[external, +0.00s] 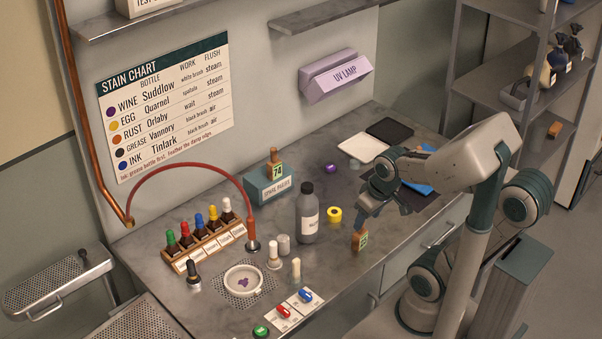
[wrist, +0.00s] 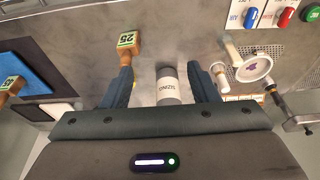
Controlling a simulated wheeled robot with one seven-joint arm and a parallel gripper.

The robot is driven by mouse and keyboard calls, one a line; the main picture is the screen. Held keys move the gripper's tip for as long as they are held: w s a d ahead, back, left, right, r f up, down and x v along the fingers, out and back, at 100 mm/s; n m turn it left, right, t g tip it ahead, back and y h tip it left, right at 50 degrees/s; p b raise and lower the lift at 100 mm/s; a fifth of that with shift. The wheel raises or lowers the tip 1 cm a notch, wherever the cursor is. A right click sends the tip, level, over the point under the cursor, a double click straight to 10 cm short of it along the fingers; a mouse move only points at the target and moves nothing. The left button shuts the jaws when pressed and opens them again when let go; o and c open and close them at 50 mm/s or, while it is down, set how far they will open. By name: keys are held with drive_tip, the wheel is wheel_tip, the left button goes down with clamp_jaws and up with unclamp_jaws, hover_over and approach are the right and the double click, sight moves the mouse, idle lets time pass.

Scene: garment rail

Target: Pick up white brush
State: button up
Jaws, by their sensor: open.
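Two small pale pieces stand near the round dish: a white one with a rounded top (external: 274,256) and a slim cream one (external: 296,268). I cannot tell for certain which is the white brush. The cream one (wrist: 232,52) and the white one (wrist: 215,70) also show in the wrist view, right of my right finger. My gripper (external: 382,206) is open and empty above the counter's right part, apart from both. In the wrist view, a grey bottle with a white label (wrist: 169,85) shows between the fingers of my gripper (wrist: 160,70).
A wooden-handled piece with a green number tag (external: 360,239) stands close below my gripper. A dropper rack (external: 205,246) and red hose (external: 190,166) are left. The UV lamp (external: 335,76) hangs behind.

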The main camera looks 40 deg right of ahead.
drive_tip(key=shift+c, duration=0.6)
drive_tip(key=m+g+b, duration=0.3)
drive_tip(key=m+b, duration=1)
drive_tip(key=m, duration=0.5)
hover_over(273, 242)
wheel_tip(273, 242, down, 2)
drive_tip(key=f, duration=0.4)
drive_tip(key=f+b, duration=0.1)
drive_tip(key=f, duration=0.3)
drive_tip(key=shift+a+f, duration=0.2)
drive_tip(key=shift+f, duration=0.15)
wheel_tip(273, 242, down, 5)
drive_tip(key=shift+d+f+b, duration=0.1)
drive_tip(key=shift+d+b, duration=0.05)
drive_tip(key=shift+b, duration=0.4)
